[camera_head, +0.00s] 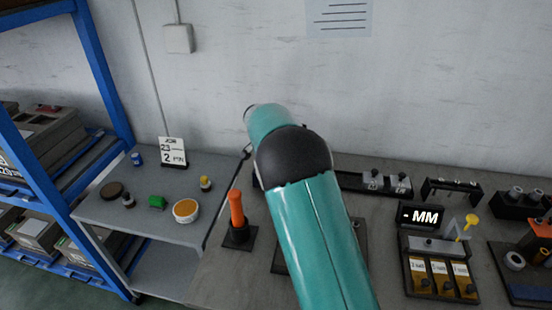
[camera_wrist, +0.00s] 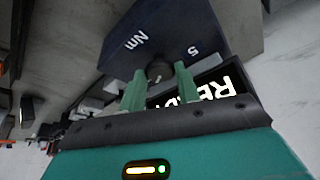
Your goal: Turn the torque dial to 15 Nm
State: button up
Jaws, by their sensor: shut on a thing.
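In the wrist view the torque dial (camera_wrist: 158,67) is a small dark round knob on a navy box (camera_wrist: 195,25). The box face carries the white marks "Nm" and "5", seen turned over. My gripper (camera_wrist: 160,78) has its two green fingers on either side of the dial and is shut on it. A small light mark shows on the knob between the fingers; which number it points to I cannot tell. In the head view my teal arm hides the dial, the box and my gripper.
A black display (camera_wrist: 195,88) with white letters starting "RE" sits close behind the fingers, partly hidden by them. In the head view an orange-handled tool (camera_head: 237,212) stands left of my arm. A black "MM" display (camera_head: 421,216) and several fixtures stand to the right.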

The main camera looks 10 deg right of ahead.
dwell(0.4)
jog(key=o, duration=1)
jog(key=shift+c, duration=0.2)
jog(key=v, duration=1.4)
